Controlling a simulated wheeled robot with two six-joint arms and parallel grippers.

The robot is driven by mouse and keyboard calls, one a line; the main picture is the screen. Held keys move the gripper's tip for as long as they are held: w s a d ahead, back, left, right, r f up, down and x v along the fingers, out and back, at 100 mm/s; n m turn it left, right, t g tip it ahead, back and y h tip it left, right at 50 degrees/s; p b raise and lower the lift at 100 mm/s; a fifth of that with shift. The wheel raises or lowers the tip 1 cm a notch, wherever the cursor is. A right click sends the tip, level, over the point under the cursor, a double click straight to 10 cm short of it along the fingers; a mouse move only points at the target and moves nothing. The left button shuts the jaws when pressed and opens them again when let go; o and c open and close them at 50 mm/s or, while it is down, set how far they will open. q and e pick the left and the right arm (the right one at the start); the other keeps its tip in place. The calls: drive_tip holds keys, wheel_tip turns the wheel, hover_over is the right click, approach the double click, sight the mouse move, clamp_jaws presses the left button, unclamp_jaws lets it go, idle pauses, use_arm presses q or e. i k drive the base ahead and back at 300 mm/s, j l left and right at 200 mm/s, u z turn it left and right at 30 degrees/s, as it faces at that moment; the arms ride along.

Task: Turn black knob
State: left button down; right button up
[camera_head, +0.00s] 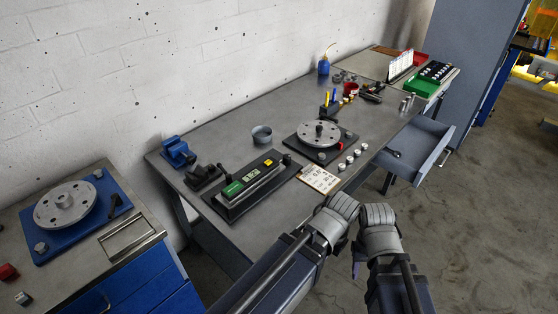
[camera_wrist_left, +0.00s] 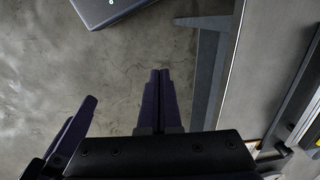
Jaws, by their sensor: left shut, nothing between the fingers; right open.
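A small black knob (camera_head: 286,159) appears at the right end of the black instrument box (camera_head: 240,196), which has a green display and a yellow part on top. My left gripper (camera_wrist_left: 160,75) is shut and empty in the left wrist view, over the floor beyond the bench edge. Its fingers are hidden behind my wrist in the head view. My right gripper (camera_head: 357,264) is mostly hidden by my forearms in the head view; only dark finger parts show, low by the bench's front edge. Both grippers are well apart from the knob.
A paper card (camera_head: 320,179) lies nearby. An open drawer (camera_head: 420,147) juts out at right. A blue plate with another disc (camera_head: 67,204) sits on the left bench.

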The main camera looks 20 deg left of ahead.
sight(287, 157)
drive_tip(key=i+l, duration=0.15)
drive_tip(key=i, duration=0.25)
drive_tip(key=i+l, duration=0.15)
drive_tip(key=i, duration=0.3)
